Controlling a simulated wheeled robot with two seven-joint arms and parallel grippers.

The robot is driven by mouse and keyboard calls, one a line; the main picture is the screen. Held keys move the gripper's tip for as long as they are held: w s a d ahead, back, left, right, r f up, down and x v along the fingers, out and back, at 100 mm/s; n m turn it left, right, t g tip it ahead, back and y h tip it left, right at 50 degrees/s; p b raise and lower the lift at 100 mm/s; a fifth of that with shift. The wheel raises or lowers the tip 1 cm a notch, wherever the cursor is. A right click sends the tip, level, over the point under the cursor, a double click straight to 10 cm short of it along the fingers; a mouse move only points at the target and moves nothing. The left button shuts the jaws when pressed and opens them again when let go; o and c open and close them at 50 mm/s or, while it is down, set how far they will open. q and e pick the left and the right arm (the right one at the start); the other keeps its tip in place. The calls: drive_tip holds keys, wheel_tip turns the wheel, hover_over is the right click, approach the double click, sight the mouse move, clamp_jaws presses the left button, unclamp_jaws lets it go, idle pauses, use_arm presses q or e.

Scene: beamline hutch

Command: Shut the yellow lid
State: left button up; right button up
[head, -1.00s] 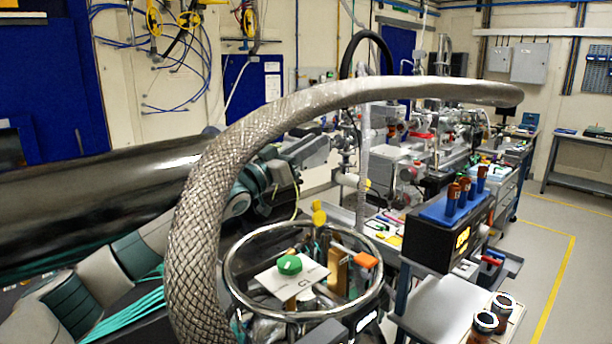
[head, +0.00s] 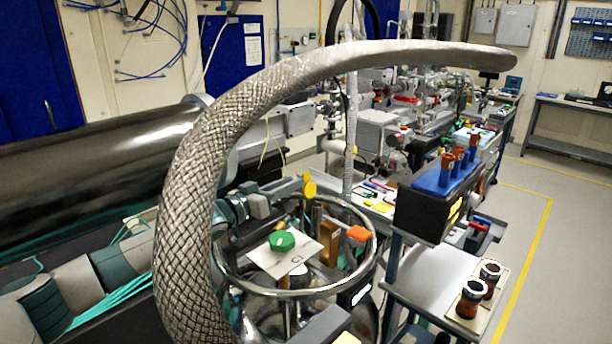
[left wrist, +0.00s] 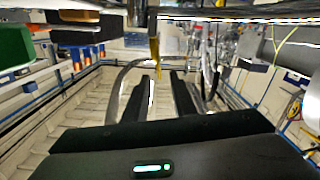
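The yellow lid (head: 309,188) shows as a small round yellow disc standing up at the back of a round metal-rimmed vessel (head: 228,278). In the left wrist view the yellow piece (left wrist: 155,52) is seen narrow and edge-on, beyond the fingers and roughly in line with the gap between them. My left gripper (head: 286,194) comes in from the left, just left of the yellow disc. Its two black fingers (left wrist: 161,80) are apart with nothing between them. Contact with the lid cannot be made out. My right gripper is not in view.
A green knob (head: 282,241) on a white plate (head: 296,260) and an orange-topped block (head: 357,234) sit within the rim. A thick braided hose (head: 185,190) arches across the front. A dark box with a blue rack (head: 440,187) stands right. Floor at far right is clear.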

sight(306, 181)
use_arm(q)
drive_tip(key=shift+p+x, duration=1.45)
drive_tip(key=shift+x, duration=1.85)
clamp_jaws()
